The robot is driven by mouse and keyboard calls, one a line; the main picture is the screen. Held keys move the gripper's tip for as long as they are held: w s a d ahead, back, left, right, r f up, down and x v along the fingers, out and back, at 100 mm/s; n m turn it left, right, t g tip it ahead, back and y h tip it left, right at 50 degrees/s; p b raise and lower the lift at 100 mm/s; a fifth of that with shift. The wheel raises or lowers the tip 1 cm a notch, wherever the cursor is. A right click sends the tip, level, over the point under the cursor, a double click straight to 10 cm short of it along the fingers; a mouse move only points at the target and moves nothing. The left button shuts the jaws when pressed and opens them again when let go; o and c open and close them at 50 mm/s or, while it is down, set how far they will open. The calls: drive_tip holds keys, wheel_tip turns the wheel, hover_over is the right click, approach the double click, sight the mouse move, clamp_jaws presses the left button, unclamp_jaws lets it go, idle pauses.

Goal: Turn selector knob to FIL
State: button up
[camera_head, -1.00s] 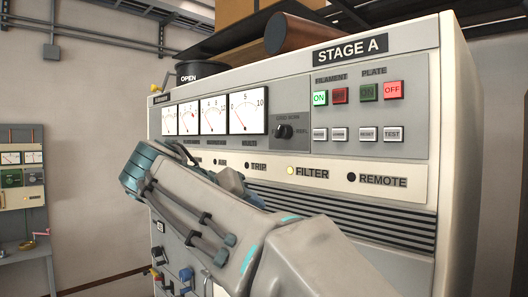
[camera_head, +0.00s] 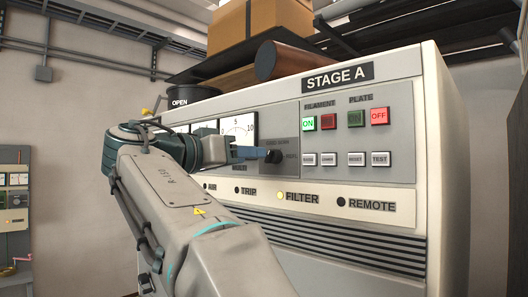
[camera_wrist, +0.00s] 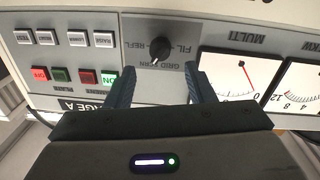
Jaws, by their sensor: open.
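The selector knob (camera_head: 274,156) is a small black knob on a grey sub-panel right of the meters; it also shows in the wrist view (camera_wrist: 160,48). Upside-down lettering with FIL and REFL is near it in the wrist view. A pale pointer mark on the knob points toward the lower left there. My gripper (camera_wrist: 163,76) is open and empty, its two dark blue fingers apart on either side of the knob's line, short of it. In the head view my gripper (camera_head: 252,154) comes from the left, close to the knob, partly hiding the panel.
Lit FILAMENT and PLATE buttons (camera_head: 346,119) and a row of white buttons (camera_head: 346,159) sit right of the knob. Meters (camera_head: 238,128) stand to its left, partly behind my arm. A brown cylinder (camera_head: 292,61) and cardboard box (camera_head: 261,28) rest on top of the cabinet.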

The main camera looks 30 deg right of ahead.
sight(272, 156)
drive_tip(key=p+x, duration=0.1)
drive_tip(key=x, duration=0.4)
drive_tip(key=shift+w+d, duration=0.15)
drive_tip(key=shift+d, duration=0.2)
drive_tip(key=c, duration=1)
